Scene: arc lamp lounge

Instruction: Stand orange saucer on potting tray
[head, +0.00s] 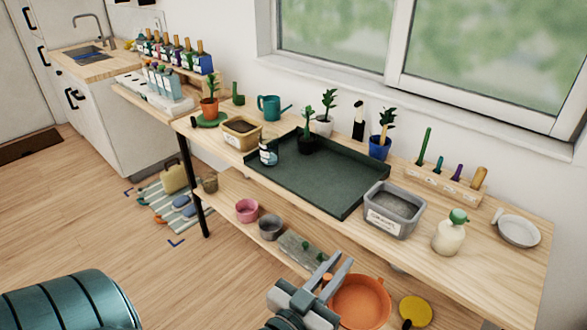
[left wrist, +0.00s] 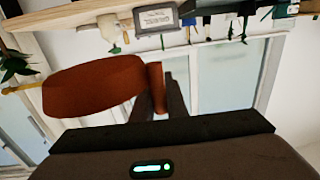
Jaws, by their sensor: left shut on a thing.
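The orange saucer (head: 362,303) is held tilted by my left gripper (head: 335,272), in front of the bench and below its top. The gripper is shut on an edge part of it. In the left wrist view the saucer (left wrist: 92,85) shows from the side, with an orange part between the fingers (left wrist: 158,95). The dark green potting tray (head: 300,186) lies on the bench top, farther back and up from the saucer. A small dark pot with a plant (head: 307,143) stands in its back part, and a labelled bottle (head: 268,153) is at its left side. My right gripper is not seen.
A grey labelled bin (head: 392,212) stands right of the tray, near a cream spray bottle (head: 450,235) and a white dish (head: 518,231). Potted plants line the back. The lower shelf holds a pink pot (head: 247,210). The tray's middle and front are clear.

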